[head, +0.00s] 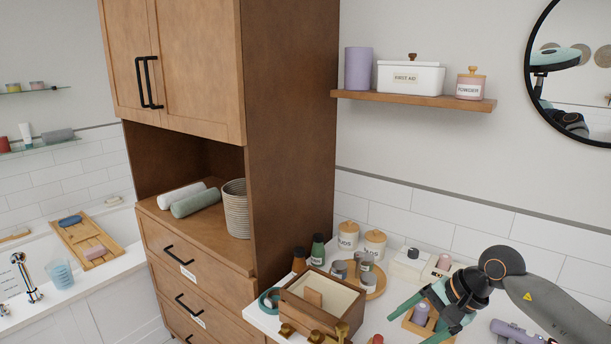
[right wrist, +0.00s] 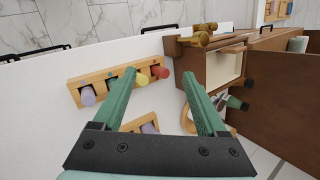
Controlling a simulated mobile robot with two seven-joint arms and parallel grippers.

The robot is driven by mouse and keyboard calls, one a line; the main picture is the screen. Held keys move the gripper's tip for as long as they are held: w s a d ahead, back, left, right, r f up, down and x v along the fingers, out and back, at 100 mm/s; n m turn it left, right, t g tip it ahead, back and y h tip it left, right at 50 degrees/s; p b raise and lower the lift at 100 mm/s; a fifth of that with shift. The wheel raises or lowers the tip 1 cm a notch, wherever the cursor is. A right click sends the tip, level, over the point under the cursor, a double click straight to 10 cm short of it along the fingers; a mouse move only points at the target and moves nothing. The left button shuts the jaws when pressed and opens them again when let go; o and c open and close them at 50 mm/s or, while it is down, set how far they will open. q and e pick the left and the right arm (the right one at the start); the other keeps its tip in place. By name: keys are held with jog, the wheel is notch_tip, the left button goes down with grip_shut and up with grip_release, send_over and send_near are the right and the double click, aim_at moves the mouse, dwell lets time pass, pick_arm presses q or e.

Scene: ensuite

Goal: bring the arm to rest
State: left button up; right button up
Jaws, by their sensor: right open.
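My right arm comes in from the right in the head view, with its dark wrist and green-fingered gripper (head: 410,328) above the white counter. In the right wrist view the gripper (right wrist: 158,75) has its two green fingers spread wide apart, with nothing held between them. A wooden rack with colored cylinders (right wrist: 75,97) lies beyond the fingers, and its yellow and red pieces show in the gap. A small wooden holder with lilac pieces (head: 421,313) sits under the gripper. My left gripper is in neither view.
A wooden box (head: 318,318) stands left of the gripper. Behind it are small bottles (head: 318,249), lidded jars (head: 348,236) and a white box (head: 409,264). A wall shelf (head: 415,99) hangs above, and a tall brown cabinet (head: 290,130) stands left. Bare counter shows around the rack.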

jog(key=s+a+m+t+y, duration=0.1)
jog(key=s+a+m+y, duration=0.1)
jog(key=a+m+y, duration=0.3)
jog(key=s+a+f+m+t+y+b, duration=0.1)
jog(key=s+a+m+t+y, duration=0.15)
jog(key=a+m, duration=0.45)
jog(key=s+a+m+t+y, duration=0.1)
jog(key=s+a+m+y, duration=0.1)
jog(key=a+m+y, duration=0.3)
jog(key=s+d+f+m+t+h, duration=0.1)
jog(key=d+f+m+t+h, duration=0.35)
jog(key=m, duration=0.85)
jog(key=s+d+f+m+t+h, duration=0.15)
jog(key=f+m+t+h, duration=0.4)
jog(key=m, duration=0.75)
jog(key=s+d+f+m+g+h, duration=0.2)
jog(key=s+f+m+g+h, duration=0.1)
jog(key=s+f+m, duration=0.5)
jog(key=s+d+f+m+g+h+b, duration=0.1)
jog(key=s+d+f+m+g+h, duration=0.2)
jog(key=f, duration=0.7)
jog(key=s+m+g, duration=0.2)
jog(key=s+m, duration=0.2)
jog(key=m, duration=0.1)
jog(key=shift+s+d+f+m, duration=0.2)
jog(key=shift+s+m, duration=0.1)
jog(key=shift+s, duration=0.1)
